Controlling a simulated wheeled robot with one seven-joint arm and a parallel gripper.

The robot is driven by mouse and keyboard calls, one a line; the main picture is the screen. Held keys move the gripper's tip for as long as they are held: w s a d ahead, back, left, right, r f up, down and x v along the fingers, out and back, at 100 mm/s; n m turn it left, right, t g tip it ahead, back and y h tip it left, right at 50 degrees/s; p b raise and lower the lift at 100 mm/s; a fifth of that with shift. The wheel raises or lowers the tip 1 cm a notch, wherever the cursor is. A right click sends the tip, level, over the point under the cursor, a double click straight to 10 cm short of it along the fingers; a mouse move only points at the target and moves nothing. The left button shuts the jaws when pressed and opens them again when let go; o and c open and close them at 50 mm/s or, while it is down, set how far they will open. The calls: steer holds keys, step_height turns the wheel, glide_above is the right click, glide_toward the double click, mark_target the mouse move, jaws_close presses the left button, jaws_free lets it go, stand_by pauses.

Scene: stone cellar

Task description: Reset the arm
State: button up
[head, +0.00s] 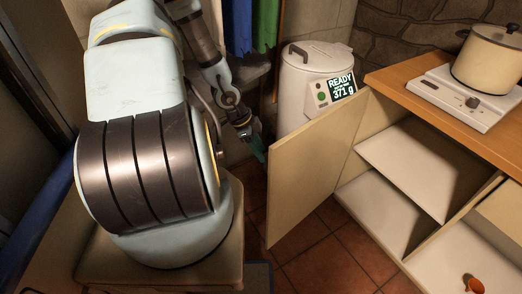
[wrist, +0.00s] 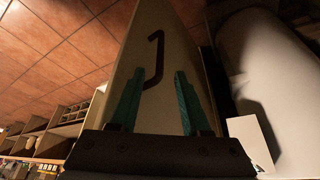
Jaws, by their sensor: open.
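My gripper (head: 257,147) hangs beside the left face of the open cabinet door (head: 309,170) in the head view. In the wrist view its two teal fingers stand apart, with nothing visible between them at my gripper (wrist: 158,74). The door (wrist: 185,65) is ahead of the fingers there, with a dark curved handle (wrist: 159,62) on it. The handle appears beyond the fingers; I cannot tell how far. The handle is hidden in the head view.
A pale canister (head: 299,95) with a display reading "READY 371 g" stands behind the door. A cream pot (head: 488,62) sits on a hot plate (head: 466,95) on the wooden counter (head: 400,76). The open cabinet has pale shelves (head: 415,165); a small orange object (head: 474,285) lies low inside.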

stand_by(0.3)
steer(key=a+r+n+t+y, duration=0.1)
steer(key=a+r+n+y, duration=0.1)
steer(key=a+r+n, duration=0.35)
steer(key=a+r+n+t+y, duration=0.1)
steer(key=a+r+n+y, duration=0.2)
steer(key=r, duration=0.6)
steer(key=s+r+n, duration=0.6)
steer(key=r+n, duration=0.3)
steer(key=r, duration=0.2)
steer(key=shift+s+r+h, duration=0.2)
steer(key=shift+s+h, duration=0.1)
steer(key=shift+s, duration=0.1)
